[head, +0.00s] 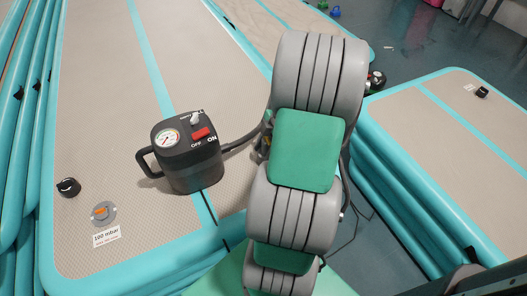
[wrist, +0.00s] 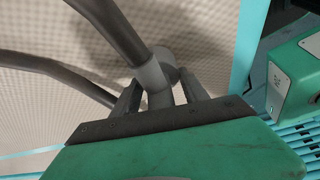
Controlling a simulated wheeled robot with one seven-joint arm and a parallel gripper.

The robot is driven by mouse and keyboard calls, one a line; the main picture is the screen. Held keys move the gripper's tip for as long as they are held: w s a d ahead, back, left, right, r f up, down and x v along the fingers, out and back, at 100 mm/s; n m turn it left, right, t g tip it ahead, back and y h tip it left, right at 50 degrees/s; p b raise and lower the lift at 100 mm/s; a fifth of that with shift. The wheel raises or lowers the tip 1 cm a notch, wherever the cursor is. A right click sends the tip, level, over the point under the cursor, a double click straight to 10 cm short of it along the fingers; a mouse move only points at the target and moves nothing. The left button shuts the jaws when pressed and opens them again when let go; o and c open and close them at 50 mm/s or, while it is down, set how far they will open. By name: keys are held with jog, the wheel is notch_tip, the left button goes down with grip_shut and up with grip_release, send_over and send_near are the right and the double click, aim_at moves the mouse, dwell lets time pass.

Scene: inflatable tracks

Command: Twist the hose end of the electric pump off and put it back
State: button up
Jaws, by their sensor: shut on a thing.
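The electric pump (head: 187,155) is a black box with a handle, a dial gauge and a red ON/OFF switch. It stands upright on the beige inflatable track. Its dark hose (head: 240,142) leaves the right side and passes behind my arm. In the wrist view my gripper (wrist: 160,92) is shut on the grey hose end (wrist: 152,76), one finger on each side. A dark hose (wrist: 112,28) runs from it to the upper left. Whether the hose end is seated or free is unclear. My arm hides the gripper in the head view.
The track (head: 105,140) has turquoise edges. A black valve cap (head: 69,187), an orange-centred valve (head: 102,213) and a 100 mbar label (head: 106,237) are left of the pump. Another inflatable track (head: 450,150) lies to the right, with grey floor (head: 430,45) behind.

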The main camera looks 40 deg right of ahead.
jog(key=shift+f+b, duration=0.45)
jog(key=shift+f, duration=0.1)
jog(key=o, duration=1.7)
jog(key=p+v, duration=0.2)
jog(key=v, duration=0.6)
jog(key=a+r+m+h+p, duration=0.1)
jog(key=a+r+m+p, duration=0.3)
jog(key=a+r+p, duration=0.2)
jog(key=a+r+m+t+h+p, duration=0.1)
jog(key=a+r+m+p, duration=0.3)
jog(key=a+r, duration=0.6)
jog(key=a+r+m+h+p, duration=0.2)
jog(key=a+r+m+p, duration=0.3)
jog(key=a+r+p, duration=0.2)
jog(key=shift+w+a+r+p, duration=0.2)
jog(key=shift+a+r, duration=0.35)
jog(key=shift+a, duration=0.2)
jog(key=shift+w+a+r+p, duration=0.2)
jog(key=shift+a+r, duration=0.3)
jog(key=shift+a, duration=0.25)
